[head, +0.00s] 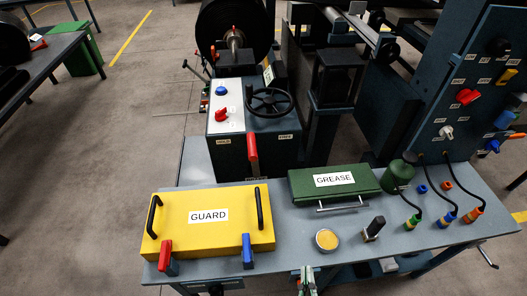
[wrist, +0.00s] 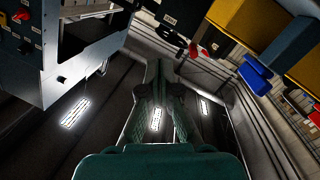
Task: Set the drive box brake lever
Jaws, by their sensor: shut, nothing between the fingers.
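The drive box (head: 275,150) is a dark blue box with a pale top panel, standing behind the workbench. Its brake lever appears to be the red handle (head: 252,147) on the front face. It points roughly straight up and down between two small white labels, too small to read surely. My gripper (head: 307,276) is at the bottom edge of the head view, at the bench's front edge, well away from the lever. In the wrist view my gripper (wrist: 158,88) has its green fingers together with nothing held.
The bench holds a yellow guard (head: 180,235) with red and blue latches, a green grease box (head: 312,193), a round tin (head: 327,239) and cabled plugs. A black handwheel (head: 270,102) tops the drive box. A control panel (head: 470,120) stands at right.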

